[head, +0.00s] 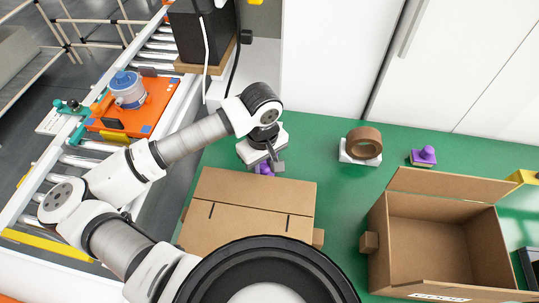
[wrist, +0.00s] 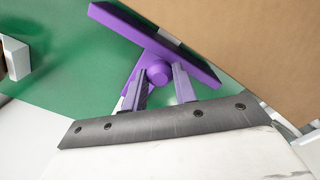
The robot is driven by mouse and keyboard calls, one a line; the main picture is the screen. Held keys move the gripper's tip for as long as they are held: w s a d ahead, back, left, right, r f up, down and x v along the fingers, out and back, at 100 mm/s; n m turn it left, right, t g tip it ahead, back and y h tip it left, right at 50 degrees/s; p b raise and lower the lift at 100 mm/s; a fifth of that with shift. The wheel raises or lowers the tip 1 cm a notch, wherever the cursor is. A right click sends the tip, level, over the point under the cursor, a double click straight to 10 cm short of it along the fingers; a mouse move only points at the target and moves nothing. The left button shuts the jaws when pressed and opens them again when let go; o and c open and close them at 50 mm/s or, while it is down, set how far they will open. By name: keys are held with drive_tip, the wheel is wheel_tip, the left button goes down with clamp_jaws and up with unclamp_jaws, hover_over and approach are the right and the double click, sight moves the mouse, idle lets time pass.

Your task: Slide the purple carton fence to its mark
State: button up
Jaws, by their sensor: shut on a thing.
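The purple carton fence shows in the wrist view as a long flat purple bar (wrist: 122,30) with a round knob (wrist: 158,73). My gripper (wrist: 160,82) is shut on this knob, one finger on each side. In the head view my gripper (head: 270,160) is at the far edge of a closed brown carton (head: 250,190), and only a little of the purple fence (head: 264,169) shows below it. The fence lies close along the carton's edge; I cannot tell if they touch. Dark and white patches show beside the bar, and I cannot make out which is the mark.
An open brown box (head: 440,245) stands at the right. A tape roll (head: 364,143) and a purple-knobbed stamp (head: 424,156) are behind it on the green table (head: 310,150). A conveyor (head: 160,50) with an orange fixture (head: 130,105) runs at the left.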

drive_tip(key=shift+s+a+b, duration=0.2)
drive_tip(key=shift+s+b, duration=0.35)
drive_tip(key=shift+s, duration=0.35)
drive_tip(key=shift+s+a+b, duration=0.15)
drive_tip(key=shift+s+b, duration=0.35)
drive_tip(key=shift+s, duration=0.4)
drive_tip(key=o, duration=1)
drive_tip(key=shift+d, duration=0.1)
drive_tip(key=shift+o, duration=0.2)
